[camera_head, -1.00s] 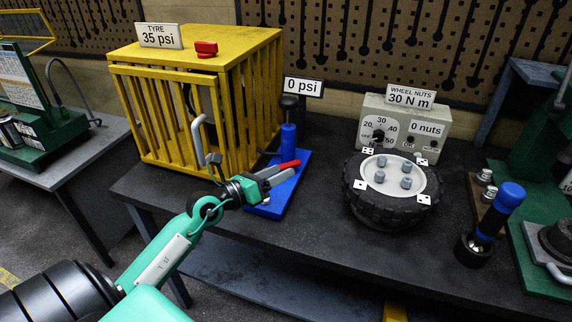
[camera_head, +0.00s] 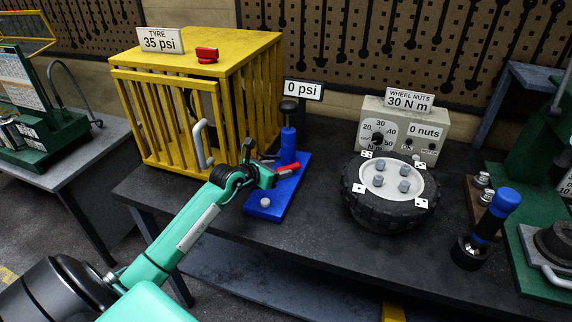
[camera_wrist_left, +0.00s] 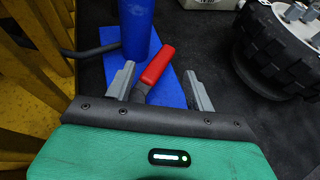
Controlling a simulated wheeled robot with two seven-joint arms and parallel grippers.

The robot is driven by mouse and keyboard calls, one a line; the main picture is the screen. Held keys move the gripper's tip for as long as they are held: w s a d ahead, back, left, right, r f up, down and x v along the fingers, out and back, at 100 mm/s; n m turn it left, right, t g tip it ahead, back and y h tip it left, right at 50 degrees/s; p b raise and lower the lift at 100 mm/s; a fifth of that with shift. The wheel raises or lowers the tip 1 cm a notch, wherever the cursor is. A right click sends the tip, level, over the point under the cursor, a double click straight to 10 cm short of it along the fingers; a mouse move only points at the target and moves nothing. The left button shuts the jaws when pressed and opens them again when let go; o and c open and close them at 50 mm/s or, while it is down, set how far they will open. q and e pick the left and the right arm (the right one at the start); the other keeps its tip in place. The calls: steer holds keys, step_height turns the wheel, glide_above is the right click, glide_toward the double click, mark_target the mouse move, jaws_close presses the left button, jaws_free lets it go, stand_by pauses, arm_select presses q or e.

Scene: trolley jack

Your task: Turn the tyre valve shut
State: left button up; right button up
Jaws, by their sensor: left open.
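A red-handled lever (camera_head: 288,168) lies low over the blue base plate (camera_head: 262,211) of a pump with an upright blue cylinder (camera_head: 289,140). I cannot tell for sure which red part is the tyre valve. My left gripper (camera_head: 272,172) is at the lever. In the left wrist view the left gripper (camera_wrist_left: 160,84) is open, with the red handle (camera_wrist_left: 157,65) between and just beyond its grey fingers. Contact cannot be told. My right gripper is not in view.
The yellow cage (camera_head: 160,125) with a grey handle stands left of the pump, close to my left arm. A tyre (camera_head: 390,212) with wheel nuts lies to the right, before a grey torque box (camera_head: 396,130). A blue-topped tool (camera_head: 497,212) stands farther right. The pump's sign (camera_head: 303,89) reads 0 psi.

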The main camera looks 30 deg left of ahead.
mark_target(289, 166)
arm_select(q)
steer(key=shift+p+x, duration=0.3)
steer(key=shift+x, duration=2.05)
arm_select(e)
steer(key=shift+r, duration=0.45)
